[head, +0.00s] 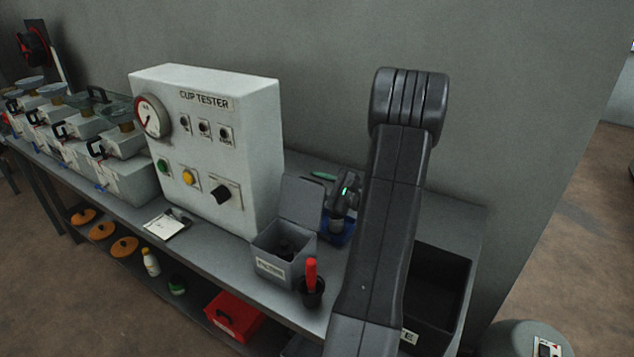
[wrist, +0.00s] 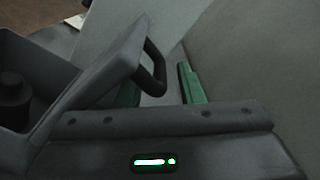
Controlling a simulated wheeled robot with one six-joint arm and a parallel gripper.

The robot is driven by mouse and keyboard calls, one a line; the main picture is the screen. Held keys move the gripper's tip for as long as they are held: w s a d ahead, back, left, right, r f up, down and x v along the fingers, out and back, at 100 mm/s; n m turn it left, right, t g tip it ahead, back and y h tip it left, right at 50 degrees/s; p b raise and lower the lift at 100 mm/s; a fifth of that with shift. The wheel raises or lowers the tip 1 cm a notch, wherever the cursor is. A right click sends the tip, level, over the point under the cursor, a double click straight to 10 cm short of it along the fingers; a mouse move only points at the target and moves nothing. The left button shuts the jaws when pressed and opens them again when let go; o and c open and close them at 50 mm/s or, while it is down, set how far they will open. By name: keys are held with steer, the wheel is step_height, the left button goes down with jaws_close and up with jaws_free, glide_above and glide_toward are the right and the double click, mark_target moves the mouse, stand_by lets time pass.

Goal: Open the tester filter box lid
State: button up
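The filter box (head: 283,265) is a small grey box with a label on its front, on the bench right of the cup tester. Its lid (head: 302,203) stands raised at the back, and a dark round part shows inside. In the wrist view the lid (wrist: 105,65) is tilted up, with a dark loop handle (wrist: 155,70) on its outer face. My gripper (wrist: 160,85) is behind the lid. Its green fingers look apart, on either side of the handle; the left one is mostly hidden by the lid. In the head view my arm hides part of the gripper.
The white cup tester (head: 215,145) stands to the left. A dark cup with a red-handled tool (head: 311,275) is in front of the box. A blue tray (head: 338,235) and a black bin (head: 440,290) are to the right. The wall is close behind.

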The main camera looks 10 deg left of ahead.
steer(key=shift+c, duration=0.2)
jaws_close()
steer(key=shift+a, duration=0.1)
